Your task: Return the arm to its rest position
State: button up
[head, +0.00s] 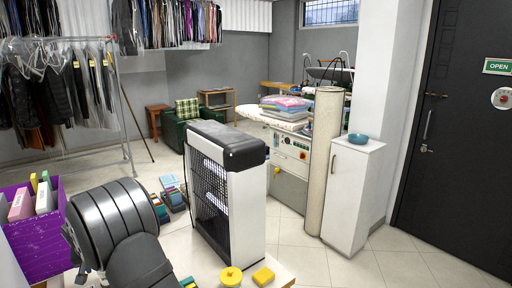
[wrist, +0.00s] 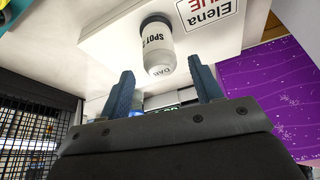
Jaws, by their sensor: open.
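My gripper (wrist: 165,90) shows in the wrist view with its two dark blue fingers spread apart and nothing between them. A white bottle (wrist: 158,52) with black at one end and partly readable lettering lies beyond the fingertips, apart from them. It is against a white surface (wrist: 105,45), and the wrist picture appears turned over. In the head view only dark grey rounded links of my own arm show at the lower left; my gripper is hidden there.
A purple box (head: 38,240) with boxes inside stands left of my arm. A black-and-white unit with a mesh side (head: 247,215) stands to the right. A yellow round thing (head: 231,276) and yellow block (head: 263,276) lie on a white top.

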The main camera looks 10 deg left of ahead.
jog(key=v, duration=0.7)
jog(key=x, duration=1.1)
jog(key=shift+w+f, duration=0.1)
jog(key=shift+f, duration=0.25)
notch_tip(320, 180, up, 4)
jog(key=shift+f, duration=0.1)
jog(key=w+d+r, duration=0.4)
jog(key=d+r, duration=0.3)
jog(key=d, duration=0.3)
jog(key=w+d+f+n, duration=0.1)
jog(key=w+d+f, duration=0.1)
jog(key=w+d, duration=0.65)
jog(key=w+d+f+n, duration=0.1)
jog(key=w+d+f, duration=0.2)
jog(key=w+d, duration=0.5)
jog(key=s+a+f, duration=0.2)
jog(key=a+f, duration=0.3)
jog(key=a, duration=0.4)
jog(key=shift+f+g+y, duration=0.15)
jog(key=shift+g+y, duration=0.15)
